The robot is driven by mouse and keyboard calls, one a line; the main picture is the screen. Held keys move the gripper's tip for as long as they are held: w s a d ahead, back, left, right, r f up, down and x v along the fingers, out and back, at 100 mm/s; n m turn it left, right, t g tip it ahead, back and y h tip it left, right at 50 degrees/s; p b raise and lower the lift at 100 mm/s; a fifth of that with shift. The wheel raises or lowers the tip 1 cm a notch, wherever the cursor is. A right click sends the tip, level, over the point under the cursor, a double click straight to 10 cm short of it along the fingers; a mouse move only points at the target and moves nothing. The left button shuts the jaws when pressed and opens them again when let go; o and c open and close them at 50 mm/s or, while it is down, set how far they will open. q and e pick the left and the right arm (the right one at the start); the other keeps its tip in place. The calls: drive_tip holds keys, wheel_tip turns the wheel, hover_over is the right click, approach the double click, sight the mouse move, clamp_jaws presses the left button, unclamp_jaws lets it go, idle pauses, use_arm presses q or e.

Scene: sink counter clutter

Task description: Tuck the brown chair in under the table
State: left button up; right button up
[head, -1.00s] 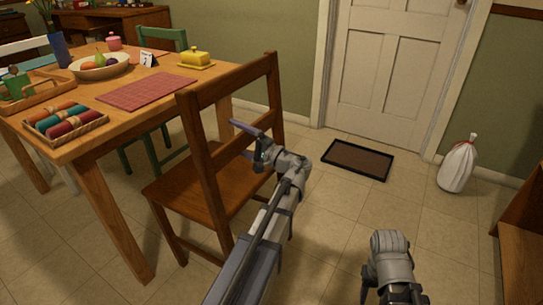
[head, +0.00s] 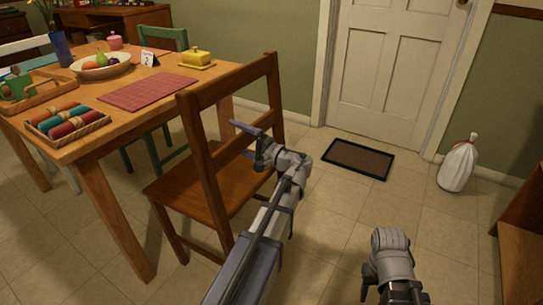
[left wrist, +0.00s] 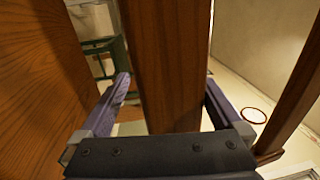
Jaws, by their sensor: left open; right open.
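The brown chair (head: 207,190) stands upright on the near right side of the wooden table (head: 98,150). Its seat is near the table leg, and its back, two posts with cross rails, faces me. My left gripper (head: 247,138) is open at the chair back, between the posts near the middle rail. In the left wrist view, a brown wooden bar (left wrist: 163,65) of the chair runs between the open fingers of this gripper (left wrist: 168,100), with gaps on both sides. My right gripper (head: 367,280) is low at the bottom right, away from the chair, only partly visible.
A green chair (head: 160,125) stands at the table's far side. On the table are a fruit bowl (head: 75,71), a red placemat (head: 147,91) and a yellow butter dish (head: 197,58).

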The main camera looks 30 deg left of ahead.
use_arm(q)
drive_tip(key=d+f+h, duration=0.1)
drive_tip(key=d+f, duration=0.2)
drive_tip(key=d, duration=0.8)
drive_tip(key=shift+s, duration=0.4)
use_arm(e)
drive_tip(key=shift+w+a+f, duration=0.1)
drive_tip(key=shift+a+f, duration=0.05)
use_arm(q)
drive_tip(key=shift+d, duration=0.15)
